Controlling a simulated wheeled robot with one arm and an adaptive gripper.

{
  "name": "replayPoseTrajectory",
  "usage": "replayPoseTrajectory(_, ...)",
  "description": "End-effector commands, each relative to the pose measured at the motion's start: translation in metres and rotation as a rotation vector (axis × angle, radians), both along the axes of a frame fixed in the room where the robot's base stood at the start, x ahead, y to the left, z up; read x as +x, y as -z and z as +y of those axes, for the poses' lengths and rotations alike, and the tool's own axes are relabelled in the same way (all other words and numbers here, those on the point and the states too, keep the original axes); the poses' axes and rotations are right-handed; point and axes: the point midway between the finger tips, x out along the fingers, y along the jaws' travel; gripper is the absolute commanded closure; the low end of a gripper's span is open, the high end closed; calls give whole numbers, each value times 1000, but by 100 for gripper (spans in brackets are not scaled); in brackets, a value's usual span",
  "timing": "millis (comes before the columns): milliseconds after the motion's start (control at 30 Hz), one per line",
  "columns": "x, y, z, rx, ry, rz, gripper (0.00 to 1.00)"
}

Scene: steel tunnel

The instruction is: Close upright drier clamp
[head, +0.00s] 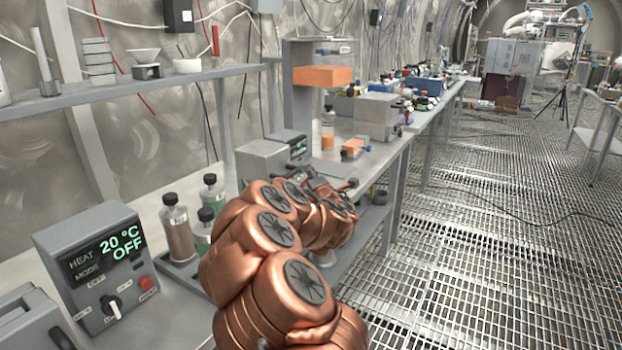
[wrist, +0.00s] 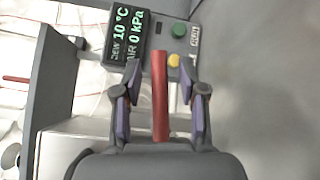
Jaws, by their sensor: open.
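The drier (wrist: 185,30) shows at the top of the wrist view. Its green display (wrist: 125,30) reads DEW 10 °C and AIR 0 kPa, beside a green button and a yellow button. A red bar (wrist: 160,105), which looks like the clamp's handle, runs upright in the middle of the wrist view. My gripper (wrist: 160,92) is open, with one purple-padded finger on each side of the bar and a gap visible on both sides. My arm hides most of the clamp area there.
A dark grey panel (wrist: 62,85) stands left of my gripper in the wrist view. In the head view, a heater box (head: 100,265) and capped bottles (head: 178,225) stand left of my arm. An orange block (head: 322,76) is above the bench. The grating floor (head: 480,240) at right is mostly clear.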

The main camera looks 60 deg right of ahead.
Motion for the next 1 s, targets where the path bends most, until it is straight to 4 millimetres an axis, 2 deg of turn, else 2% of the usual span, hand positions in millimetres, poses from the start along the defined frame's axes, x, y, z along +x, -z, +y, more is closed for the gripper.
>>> replayPoseTrajectory(267,1,0,-1,0,0,0,59)
replayPoseTrajectory(667,1,0,-1,1,0,-1,99)
replayPoseTrajectory(1000,1,0,-1,1,0,-1,100)
